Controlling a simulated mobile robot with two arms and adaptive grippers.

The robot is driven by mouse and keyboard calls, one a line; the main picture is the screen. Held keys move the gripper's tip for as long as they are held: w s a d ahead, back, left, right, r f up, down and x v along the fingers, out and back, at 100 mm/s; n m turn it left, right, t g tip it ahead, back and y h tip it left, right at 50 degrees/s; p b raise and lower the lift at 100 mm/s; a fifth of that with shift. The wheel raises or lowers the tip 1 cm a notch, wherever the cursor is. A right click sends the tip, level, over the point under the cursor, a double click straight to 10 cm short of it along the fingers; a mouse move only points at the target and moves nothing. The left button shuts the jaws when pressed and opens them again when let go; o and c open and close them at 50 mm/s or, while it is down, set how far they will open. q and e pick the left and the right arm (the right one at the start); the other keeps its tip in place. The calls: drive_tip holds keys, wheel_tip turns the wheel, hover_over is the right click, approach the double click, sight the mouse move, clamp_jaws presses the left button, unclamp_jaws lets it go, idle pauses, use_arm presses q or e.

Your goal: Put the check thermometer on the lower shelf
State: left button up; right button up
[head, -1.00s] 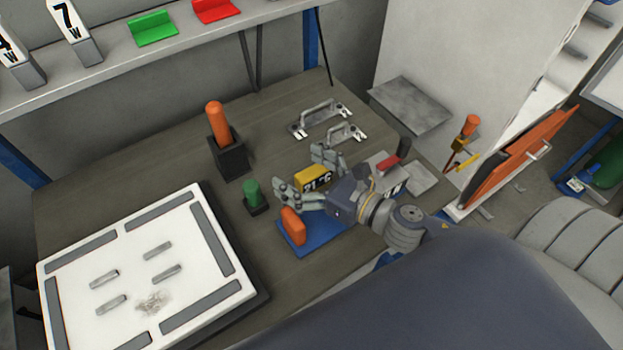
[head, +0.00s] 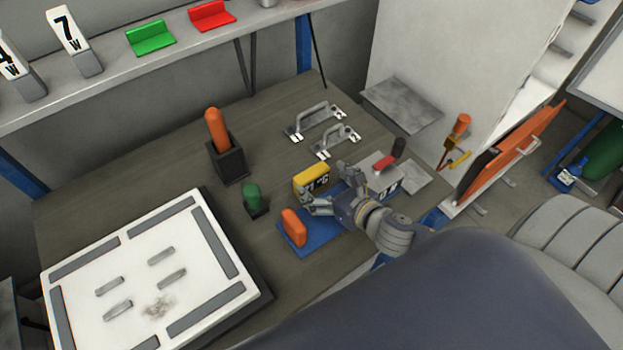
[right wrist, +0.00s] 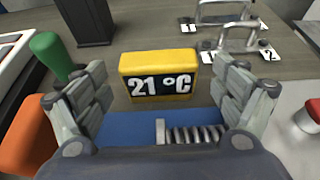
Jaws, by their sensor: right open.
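The check thermometer is a yellow block (head: 311,178) with a dark face. It stands on the bench at the back edge of a blue mat (head: 325,237). In the right wrist view the thermometer (right wrist: 158,75) shows "21 °C" and sits ahead, between the spread fingers. My right gripper (head: 325,188) is open and empty, low over the mat in front of the thermometer. I cannot tell whether a finger touches it. My left gripper is out of view. A long shelf (head: 110,92) runs along the back wall; I cannot tell which shelf is the lower one.
An orange block (head: 293,228) and a green-topped piece (head: 252,197) stand left of the gripper. Metal handles (head: 320,120) lie behind. A white board (head: 120,275) fills the front left.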

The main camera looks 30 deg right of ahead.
sight(316, 178)
drive_tip(key=shift+w, duration=0.45)
drive_tip(key=p+x, duration=0.1)
drive_tip(key=x, duration=0.3)
drive_tip(key=shift+w+a, duration=0.15)
drive_tip(key=shift+a, duration=0.05)
drive_tip(key=c, duration=1)
